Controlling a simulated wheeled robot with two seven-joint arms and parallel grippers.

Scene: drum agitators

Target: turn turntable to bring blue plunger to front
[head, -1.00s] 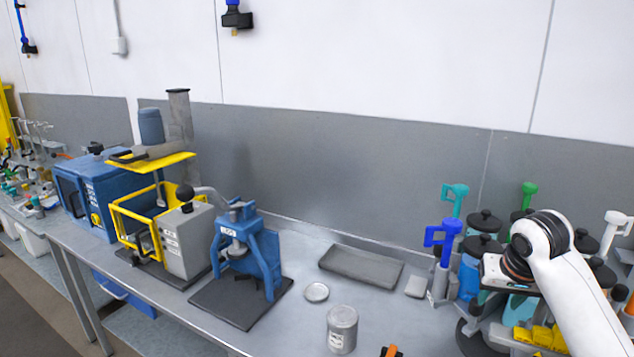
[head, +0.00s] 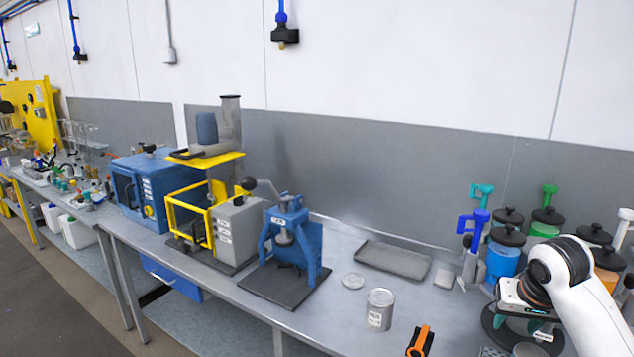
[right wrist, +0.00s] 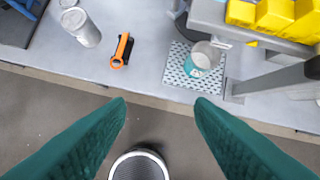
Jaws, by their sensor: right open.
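The blue plunger (head: 474,222) stands upright at the left of the jar cluster in the head view, with its blue handle on top. Lidded jars holding blue (head: 503,258), green (head: 546,225) and orange (head: 606,268) contents stand around it. A dark round disc (head: 492,322), apparently the turntable's edge, shows below; my right arm hides much of the rest. My right gripper's two green fingers (right wrist: 160,103) are wide open and empty in the right wrist view, over the floor in front of the bench edge. My left gripper is not in view.
Teal (head: 482,190), green (head: 549,192) and white (head: 625,216) plungers stand behind. A can (head: 380,309), orange-black tool (head: 420,341) and grey tray (head: 393,261) lie left on the bench. A perforated mat (right wrist: 178,76) with a teal-and-grey cup (right wrist: 203,58) and yellow bins (right wrist: 268,15) are near the bench front.

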